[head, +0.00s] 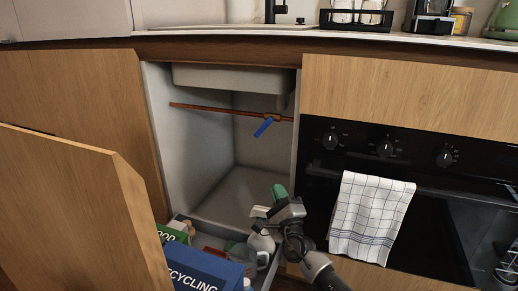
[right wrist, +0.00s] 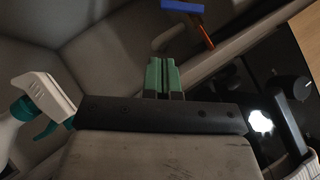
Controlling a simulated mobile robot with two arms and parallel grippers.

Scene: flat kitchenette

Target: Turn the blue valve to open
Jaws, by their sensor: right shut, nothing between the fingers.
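The blue valve (head: 264,127) is a blue lever on a copper pipe (head: 215,109) inside the open cabinet under the sink. The lever slants down to the left, at an angle to the pipe. In the right wrist view the blue lever (right wrist: 182,7) shows at the top edge, beyond the fingertips. My right gripper (head: 279,191) is below the valve and a little to its right, apart from it. Its green fingers (right wrist: 162,76) are together with nothing between them. My left gripper is not in view.
A pulled-out drawer holds a blue recycling box (head: 205,271) and a spray bottle (head: 262,242), close to my right gripper. The cabinet's right wall and the oven (head: 400,160) with a hanging towel (head: 370,215) stand to the right. The cabinet's middle is free.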

